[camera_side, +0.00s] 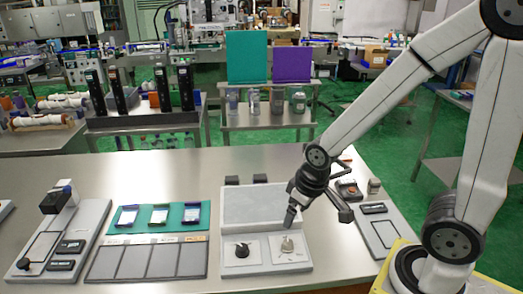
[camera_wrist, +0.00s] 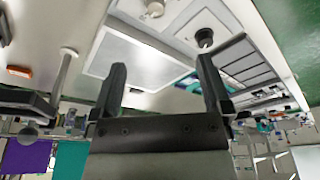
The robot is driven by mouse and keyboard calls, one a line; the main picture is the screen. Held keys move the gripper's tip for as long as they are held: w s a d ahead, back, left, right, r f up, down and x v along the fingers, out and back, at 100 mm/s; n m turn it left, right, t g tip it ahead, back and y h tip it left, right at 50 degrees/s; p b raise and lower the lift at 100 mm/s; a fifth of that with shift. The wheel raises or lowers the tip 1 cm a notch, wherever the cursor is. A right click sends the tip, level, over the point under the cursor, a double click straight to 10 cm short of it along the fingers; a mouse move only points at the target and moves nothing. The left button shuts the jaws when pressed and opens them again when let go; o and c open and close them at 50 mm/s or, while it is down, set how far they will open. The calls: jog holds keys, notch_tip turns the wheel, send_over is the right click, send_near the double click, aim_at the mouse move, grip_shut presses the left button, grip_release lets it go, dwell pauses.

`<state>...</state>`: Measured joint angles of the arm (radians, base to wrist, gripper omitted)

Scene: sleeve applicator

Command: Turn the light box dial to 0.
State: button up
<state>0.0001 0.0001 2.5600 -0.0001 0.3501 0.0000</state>
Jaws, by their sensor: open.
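The light box (camera_side: 265,262) is a pale grey unit with a flat panel (camera_side: 252,204) at its back and two dials on white plates at its front. The left dial (camera_side: 241,250) is black; the right dial (camera_side: 287,244) is pale metal. In the wrist view the black dial (camera_wrist: 205,37) and pale dial (camera_wrist: 153,9) show near the top, beyond the fingers. Their scale marks are too small to read. My gripper (camera_side: 290,219) is above the pale dial, apart from it. The wrist view shows my gripper (camera_wrist: 163,78) open and empty.
Left of the light box stand a green tray (camera_side: 128,217) with several small framed items, grey slots (camera_side: 177,262), and a grey fixture (camera_side: 87,232). Another grey board (camera_side: 376,224) lies to the right. Bare metal table shows behind these units.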

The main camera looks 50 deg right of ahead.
jog(key=c, duration=0.3)
jog(key=m+g, duration=0.3)
jog(key=m, duration=0.9)
send_over(288, 242)
notch_tip(288, 242, down, 4)
jog(key=shift+f, duration=0.1)
jog(key=shift+f, duration=0.1)
jog(key=shift+f, duration=3.75)
grip_shut()
